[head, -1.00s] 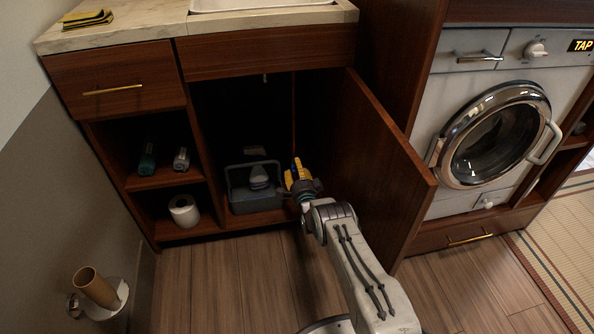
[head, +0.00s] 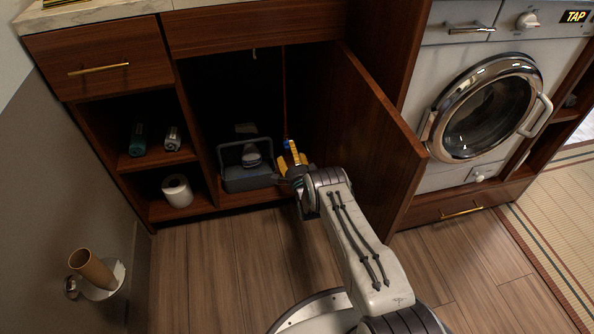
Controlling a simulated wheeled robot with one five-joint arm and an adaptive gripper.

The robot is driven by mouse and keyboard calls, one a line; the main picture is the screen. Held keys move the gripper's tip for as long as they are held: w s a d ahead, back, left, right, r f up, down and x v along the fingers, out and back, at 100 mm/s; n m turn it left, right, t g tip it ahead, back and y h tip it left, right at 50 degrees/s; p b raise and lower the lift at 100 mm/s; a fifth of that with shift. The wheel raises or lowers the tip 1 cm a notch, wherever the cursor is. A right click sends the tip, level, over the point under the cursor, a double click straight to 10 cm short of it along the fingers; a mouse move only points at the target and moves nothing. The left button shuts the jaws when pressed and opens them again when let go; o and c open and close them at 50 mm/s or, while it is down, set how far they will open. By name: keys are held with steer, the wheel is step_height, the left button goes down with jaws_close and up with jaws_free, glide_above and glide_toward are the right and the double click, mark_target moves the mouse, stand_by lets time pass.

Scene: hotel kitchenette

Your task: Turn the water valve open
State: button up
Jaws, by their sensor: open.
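A thin reddish pipe (head: 284,95) runs down inside the open cabinet under the counter. A small blue part (head: 287,143), which looks like the water valve's handle, sits at the pipe's lower end. My gripper (head: 291,153) has yellow fingers and is open at the cabinet's opening, just in front of and below the blue part in the picture. The fingers partly cover the valve area, and I cannot tell whether they touch it. The rest of the valve is hidden or too dark to make out.
The open cabinet door (head: 375,140) stands close to the right of my arm. A grey caddy (head: 248,178) with a bottle sits left of my gripper on the cabinet floor. A washing machine (head: 490,110) stands further right.

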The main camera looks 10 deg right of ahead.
steer(key=s, duration=0.8)
stand_by(0.6)
